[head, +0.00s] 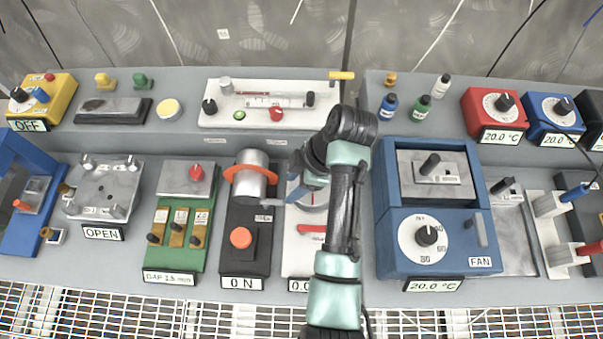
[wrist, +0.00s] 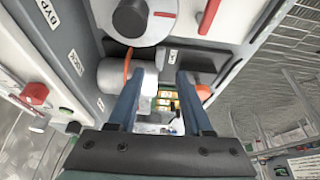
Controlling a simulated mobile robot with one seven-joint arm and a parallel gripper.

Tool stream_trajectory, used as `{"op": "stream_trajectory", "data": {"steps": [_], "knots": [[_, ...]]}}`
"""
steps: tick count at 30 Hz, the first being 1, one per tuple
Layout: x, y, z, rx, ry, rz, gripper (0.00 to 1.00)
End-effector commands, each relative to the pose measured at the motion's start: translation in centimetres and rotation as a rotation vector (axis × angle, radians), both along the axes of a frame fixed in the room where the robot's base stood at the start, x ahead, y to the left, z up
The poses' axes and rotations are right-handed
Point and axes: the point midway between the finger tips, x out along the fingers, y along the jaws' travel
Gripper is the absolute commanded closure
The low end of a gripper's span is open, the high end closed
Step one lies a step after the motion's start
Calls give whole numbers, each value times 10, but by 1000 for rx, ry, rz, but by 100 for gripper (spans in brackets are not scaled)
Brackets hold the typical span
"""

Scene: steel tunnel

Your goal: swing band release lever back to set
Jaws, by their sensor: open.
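A silver cylinder (head: 252,160) with an orange band (head: 250,174) stands on a black unit labelled ON. A short grey lever (head: 272,202) sticks out to the right at the band's lower side; it is small and its exact set of angle is hard to tell. My gripper (head: 288,196) is just right of the cylinder, partly hidden by my arm. In the wrist view my gripper (wrist: 160,82) is open with its two blue fingers apart. The cylinder (wrist: 115,76) and orange band (wrist: 127,64) are at the left finger. I cannot tell whether anything touches the lever.
An orange button (head: 241,238) is in front of the cylinder. A white panel with a red bar (head: 311,228) lies right, partly under my arm. Instruments crowd the bench.

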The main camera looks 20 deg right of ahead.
Motion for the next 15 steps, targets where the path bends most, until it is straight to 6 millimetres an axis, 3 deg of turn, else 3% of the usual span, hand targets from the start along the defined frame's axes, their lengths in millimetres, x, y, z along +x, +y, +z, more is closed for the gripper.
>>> {"op": "stream_trajectory", "data": {"steps": [6, 15], "knots": [[-4, -14, 37, -1, -2, -1, 50], [-6, -19, 48, 1, 1, 1, 50]]}}
